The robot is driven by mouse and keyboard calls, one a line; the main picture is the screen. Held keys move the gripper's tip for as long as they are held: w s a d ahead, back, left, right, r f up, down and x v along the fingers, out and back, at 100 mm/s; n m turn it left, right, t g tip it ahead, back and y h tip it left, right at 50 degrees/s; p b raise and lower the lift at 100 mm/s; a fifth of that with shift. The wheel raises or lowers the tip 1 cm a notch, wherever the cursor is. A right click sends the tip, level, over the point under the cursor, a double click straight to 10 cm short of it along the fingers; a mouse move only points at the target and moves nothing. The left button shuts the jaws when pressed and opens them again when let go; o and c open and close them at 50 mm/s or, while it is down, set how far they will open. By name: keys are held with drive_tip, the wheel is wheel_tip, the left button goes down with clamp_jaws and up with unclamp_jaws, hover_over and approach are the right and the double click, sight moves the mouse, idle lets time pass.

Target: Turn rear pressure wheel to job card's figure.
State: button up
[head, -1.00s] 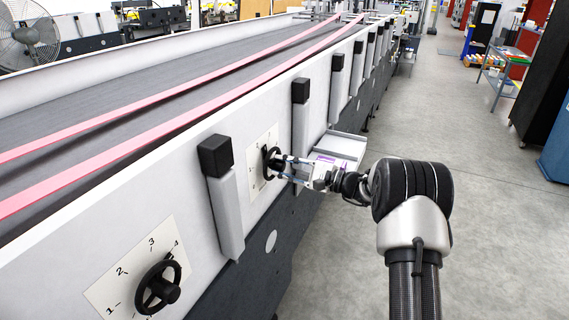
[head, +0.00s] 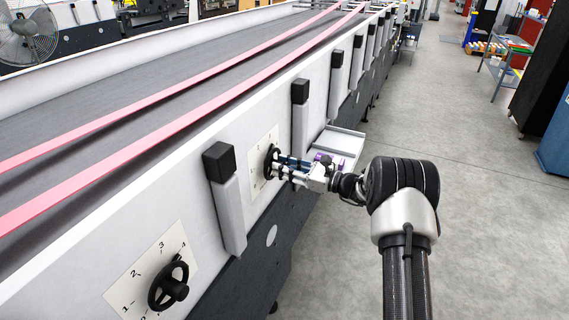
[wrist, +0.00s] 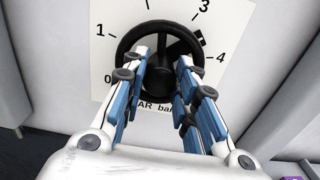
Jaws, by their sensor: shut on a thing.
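The rear pressure wheel is a black handwheel (wrist: 124,45) on a white dial plate (wrist: 105,14). In the wrist view, 0, 1, 3 and 4 are readable, and a black pointer block at the rim lies between 3 and 4. The wheel also shows small in the head view (head: 267,160). My gripper (wrist: 168,80) is shut on the wheel's middle, with its blue-padded fingers either side of the hub. The fingers partly hide the wheel and the plate's lower lettering. I cannot make out a job card.
A second black handwheel (head: 168,287) with its own dial is nearer, its pointer close to 4. Grey posts with black caps (head: 219,162) stand either side of the rear wheel. A pale tray (head: 343,143) juts out behind my gripper.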

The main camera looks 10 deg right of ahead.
drive_tip(key=m+p, duration=0.2)
drive_tip(key=m, duration=0.3)
drive_tip(key=shift+m, duration=0.3)
idle(0.4)
drive_tip(key=o, duration=1.1)
drive_tip(key=v, duration=1.2)
